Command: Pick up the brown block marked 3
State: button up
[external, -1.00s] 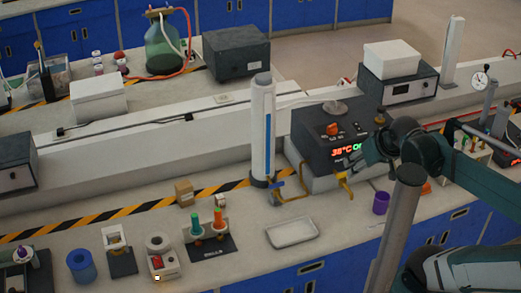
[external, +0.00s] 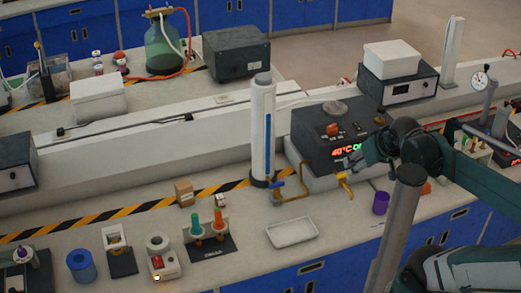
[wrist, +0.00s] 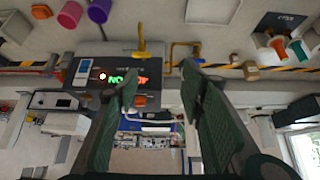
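A small brown block (external: 184,193) sits on the bench by the yellow-black tape in the external view. It likely also shows in the wrist view (wrist: 251,70), at upper right. A smaller pale block (external: 221,200) with dark markings stands just right of it. I cannot read a 3 on either block. My gripper (wrist: 160,82) is open in the wrist view, with its two green fingers apart and nothing between them. In the external view my arm reaches in from the right, and the gripper is by the heated bath, well to the right of the brown block.
The dark heated bath (external: 330,135) with a lit display and a yellow tap (external: 345,182) stands near my gripper. A tall white column (external: 262,130) stands between it and the block. A white tray (external: 292,231), purple cup (external: 380,203) and tube rack (external: 210,248) occupy the front bench.

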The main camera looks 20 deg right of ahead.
jog(key=shift+c, duration=0.3)
jog(key=n+g, duration=0.7)
jog(key=n, duration=1.2)
send_over(218, 198)
jog(key=d, duration=0.1)
notch_tip(218, 198, down, 23)
jog(key=shift+r, duration=0.15)
jog(key=shift+a+f, duration=0.4)
jog(key=shift+f, duration=0.2)
jog(key=shift+f+b, duration=0.3)
jog(key=shift+f, duration=0.95)
